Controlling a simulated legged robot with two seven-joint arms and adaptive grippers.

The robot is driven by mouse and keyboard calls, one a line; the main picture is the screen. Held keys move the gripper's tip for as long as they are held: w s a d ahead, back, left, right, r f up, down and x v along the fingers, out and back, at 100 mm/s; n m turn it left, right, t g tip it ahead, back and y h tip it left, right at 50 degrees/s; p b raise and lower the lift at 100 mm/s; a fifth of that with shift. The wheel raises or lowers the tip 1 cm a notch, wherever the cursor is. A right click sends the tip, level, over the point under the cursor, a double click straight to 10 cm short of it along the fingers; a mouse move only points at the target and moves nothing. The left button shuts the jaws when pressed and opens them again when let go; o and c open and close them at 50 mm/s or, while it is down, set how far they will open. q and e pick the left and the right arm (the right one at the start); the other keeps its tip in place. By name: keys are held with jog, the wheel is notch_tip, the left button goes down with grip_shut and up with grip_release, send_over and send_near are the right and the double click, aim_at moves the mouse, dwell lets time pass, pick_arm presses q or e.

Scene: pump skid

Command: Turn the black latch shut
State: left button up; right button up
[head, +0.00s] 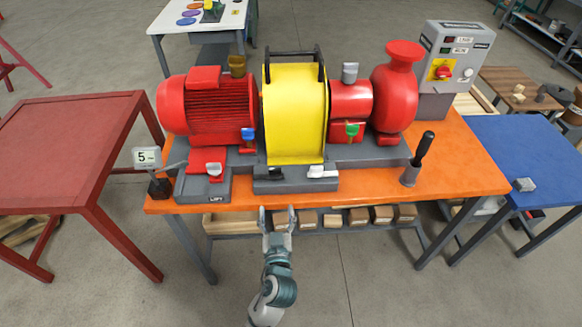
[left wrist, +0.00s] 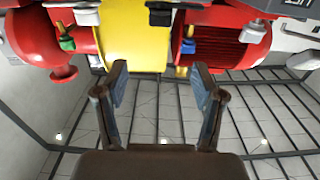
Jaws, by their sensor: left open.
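The black latch (head: 275,173) sits on the grey block at the front foot of the yellow guard (head: 296,115). In the left wrist view the black latch (left wrist: 160,14) is at the top, near the middle. A white latch (head: 322,171) sits to its right in the head view. My left gripper (head: 277,213) is open and empty, in front of the table's front edge and just nearer than the black latch, apart from it. Its two fingers (left wrist: 160,78) also show spread in the left wrist view. My right gripper is not in view.
The orange table (head: 460,160) carries the red motor (head: 207,105), the red pump (head: 395,95) and an upright black-handled lever (head: 420,155). A tag marked 5 (head: 147,157) stands at the left. A red table (head: 65,135) and a blue table (head: 530,155) flank it. Floor in front is clear.

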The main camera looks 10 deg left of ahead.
aim_at(275, 171)
pick_arm(q)
jog(key=x, duration=1.5)
jog(key=shift+w+f, duration=0.15)
jog(key=shift+w, duration=0.1)
jog(key=shift+w+a+b, duration=0.25)
jog(key=shift+w+b, duration=0.05)
jog(key=shift+w, duration=0.2)
jog(key=c, duration=1.1)
grip_shut()
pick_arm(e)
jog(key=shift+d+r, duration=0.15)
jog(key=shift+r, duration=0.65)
